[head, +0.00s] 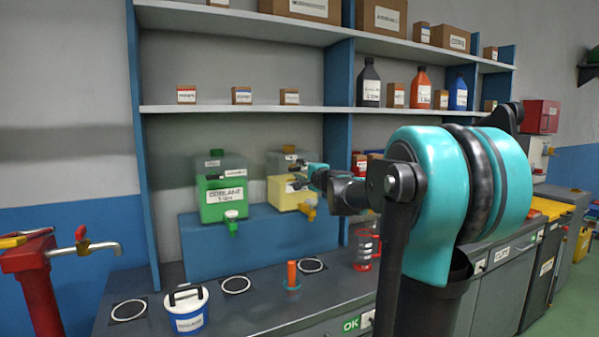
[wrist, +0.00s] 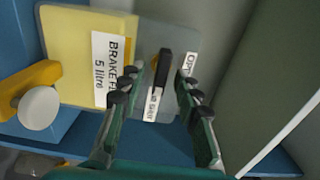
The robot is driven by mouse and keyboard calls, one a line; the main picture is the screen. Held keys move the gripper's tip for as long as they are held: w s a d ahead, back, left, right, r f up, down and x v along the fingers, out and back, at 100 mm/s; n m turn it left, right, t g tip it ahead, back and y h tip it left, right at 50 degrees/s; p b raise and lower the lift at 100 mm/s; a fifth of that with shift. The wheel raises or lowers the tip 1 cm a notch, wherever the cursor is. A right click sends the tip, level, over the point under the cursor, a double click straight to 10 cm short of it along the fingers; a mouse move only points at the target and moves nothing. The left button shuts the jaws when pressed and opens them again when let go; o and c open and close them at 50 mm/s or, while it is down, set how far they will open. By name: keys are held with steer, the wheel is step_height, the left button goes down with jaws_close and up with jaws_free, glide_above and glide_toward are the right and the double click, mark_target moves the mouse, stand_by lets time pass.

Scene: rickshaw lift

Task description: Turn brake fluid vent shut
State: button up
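The brake fluid tank (head: 283,193) stands on the blue shelf block, its lower part yellow and its upper part grey. In the wrist view the tank (wrist: 78,85) appears turned on its side, with its label partly behind a finger. A black vent lever (wrist: 162,68) lies across the grey part, between a label partly reading "SHUT" (wrist: 152,103) and one starting "OP" (wrist: 188,64). My gripper (head: 309,176) is at the tank's front. In the wrist view my gripper (wrist: 157,82) is open, one finger on each side of the lever, with gaps visible. Contact cannot be told.
A green coolant tank (head: 222,195) stands left of the brake fluid tank. A yellow tap (head: 309,208) sticks out below my gripper. A white-and-blue bucket (head: 187,310), an orange-handled item (head: 292,275) and a red-marked clear jug (head: 363,250) stand on the bench below.

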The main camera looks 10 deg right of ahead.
steer(key=shift+s, duration=0.1)
steer(key=v, duration=1.2)
